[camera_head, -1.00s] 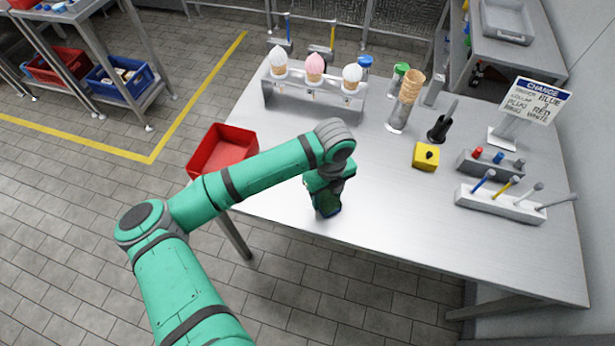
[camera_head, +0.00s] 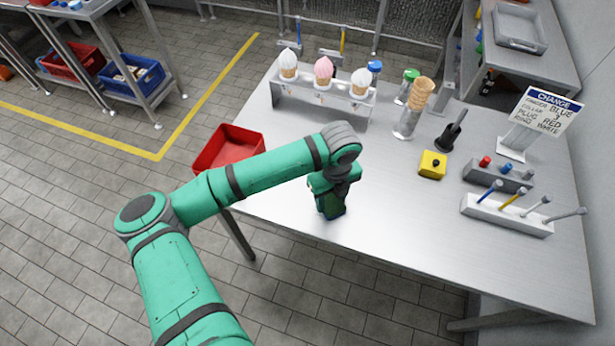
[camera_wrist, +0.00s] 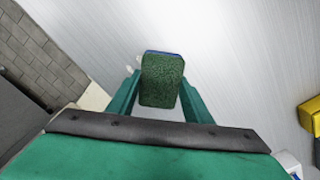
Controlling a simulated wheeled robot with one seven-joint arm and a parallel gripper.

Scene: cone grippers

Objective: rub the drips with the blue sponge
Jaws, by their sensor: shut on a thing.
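The sponge (camera_wrist: 161,82) shows in the wrist view as a dark green, rough block with a thin blue edge at its far end. My gripper (camera_wrist: 160,92) is shut on it, with one green finger on each side. In the head view my gripper (camera_head: 330,210) is low over the front left part of the steel table (camera_head: 390,225). Whether the sponge touches the table is unclear. Small whitish drips (camera_wrist: 130,70) show just left of the sponge in the wrist view. Anything under the sponge is hidden.
A rack (camera_head: 315,99) with cones stands behind. A red bin (camera_head: 228,147) is to the left, beyond the table edge. A yellow box (camera_head: 432,165), a white tool holder (camera_head: 507,216) and a sign (camera_head: 540,112) are right. The table's front middle is clear.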

